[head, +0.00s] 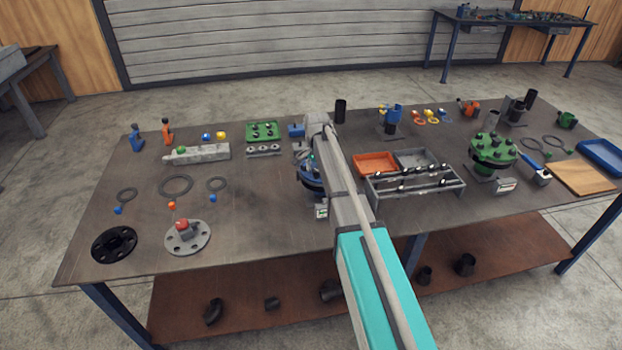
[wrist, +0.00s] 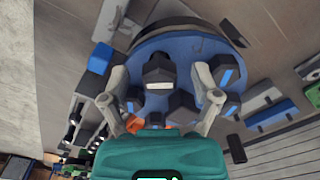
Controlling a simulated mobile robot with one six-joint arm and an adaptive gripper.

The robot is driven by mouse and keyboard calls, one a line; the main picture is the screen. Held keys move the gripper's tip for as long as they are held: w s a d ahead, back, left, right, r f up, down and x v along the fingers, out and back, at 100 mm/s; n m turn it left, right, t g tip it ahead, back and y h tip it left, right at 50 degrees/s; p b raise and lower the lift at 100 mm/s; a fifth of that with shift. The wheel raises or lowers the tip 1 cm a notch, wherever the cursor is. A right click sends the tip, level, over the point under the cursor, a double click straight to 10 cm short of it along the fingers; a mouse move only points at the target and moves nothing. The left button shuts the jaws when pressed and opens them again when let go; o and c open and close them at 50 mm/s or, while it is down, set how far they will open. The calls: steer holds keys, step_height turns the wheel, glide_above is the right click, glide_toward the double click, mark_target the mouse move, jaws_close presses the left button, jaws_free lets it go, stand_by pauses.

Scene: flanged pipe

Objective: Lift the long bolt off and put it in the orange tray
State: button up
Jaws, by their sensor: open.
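In the wrist view, a round blue flange (wrist: 195,45) carries several dark hexagonal bolt heads. One dark bolt head with a white stripe (wrist: 158,72) shows between the two fingers of my gripper (wrist: 161,76). The fingers are apart, one on each side of it; I cannot tell whether they touch it. Neighbouring heads (wrist: 225,75) carry blue stripes. I cannot tell bolt lengths from above. In the head view, the blue flange (head: 309,181) is mostly hidden behind my arm. The orange tray (head: 375,163) stands right of my arm and looks empty.
A grey tray (head: 416,158) adjoins the orange tray. A grey rack with bolts (head: 415,188) stands in front of both. A green flanged assembly (head: 493,152) stands farther right.

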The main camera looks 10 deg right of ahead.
stand_by(0.4)
jaws_close()
